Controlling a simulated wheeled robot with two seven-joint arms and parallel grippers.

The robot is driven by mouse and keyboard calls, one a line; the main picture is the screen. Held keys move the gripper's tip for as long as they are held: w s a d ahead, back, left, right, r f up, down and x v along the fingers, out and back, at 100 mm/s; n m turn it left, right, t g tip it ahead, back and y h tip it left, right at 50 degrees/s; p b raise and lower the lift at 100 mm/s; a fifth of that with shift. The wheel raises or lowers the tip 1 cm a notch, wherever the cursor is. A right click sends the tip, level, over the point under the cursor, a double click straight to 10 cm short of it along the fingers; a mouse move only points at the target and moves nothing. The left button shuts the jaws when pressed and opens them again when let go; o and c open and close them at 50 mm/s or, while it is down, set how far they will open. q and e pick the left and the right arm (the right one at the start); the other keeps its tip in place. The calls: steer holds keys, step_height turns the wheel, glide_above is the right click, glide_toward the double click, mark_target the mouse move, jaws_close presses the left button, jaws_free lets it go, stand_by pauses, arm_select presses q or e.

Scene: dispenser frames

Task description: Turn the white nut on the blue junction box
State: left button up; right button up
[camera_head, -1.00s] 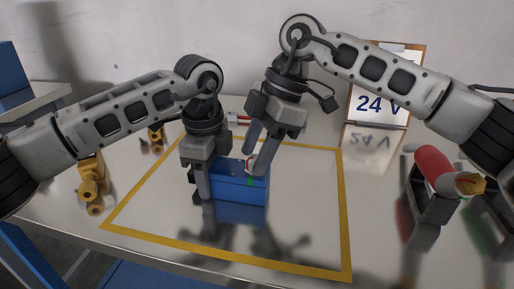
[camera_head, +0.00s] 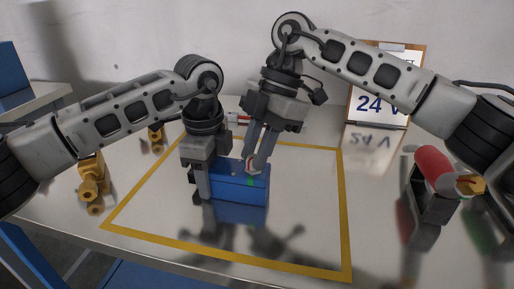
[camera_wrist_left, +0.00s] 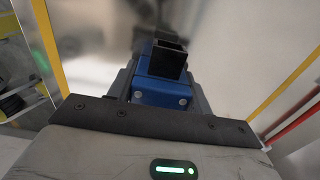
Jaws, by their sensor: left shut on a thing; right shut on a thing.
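The blue junction box (camera_head: 232,189) stands on the table inside the yellow outline, with a green mark on its front face. The white nut (camera_head: 250,166), with a red mark, sits on top near the box's right end and is partly hidden by my right fingers. My left gripper (camera_head: 203,188) is shut on the box's left end. My right gripper (camera_head: 258,162) points down and is shut on the nut. In the left wrist view the box (camera_wrist_left: 158,98) lies between my left fingers, with a black square part on it.
Yellow tape (camera_head: 345,215) outlines the work area. Brass-coloured fittings (camera_head: 90,180) stand at the left. A red cylindrical thing (camera_head: 433,167) rests in a dark holder at the right. A "24 V" clipboard sign (camera_head: 378,95) stands at the back right. The table in front of the box is clear.

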steer(key=n+g+h, duration=0.1)
steer(key=n, duration=0.4)
steer(key=shift+w, duration=0.1)
steer(key=shift+a+h, duration=0.1)
steer(key=shift+h, duration=0.2)
stand_by(0.4)
steer(key=o, duration=1)
steer(key=shift+r, duration=0.15)
steer(key=v, duration=0.7)
steer(key=shift+w, duration=0.25)
steer(key=shift+r, duration=0.1)
arm_select(q)
steer(key=o, duration=1.2)
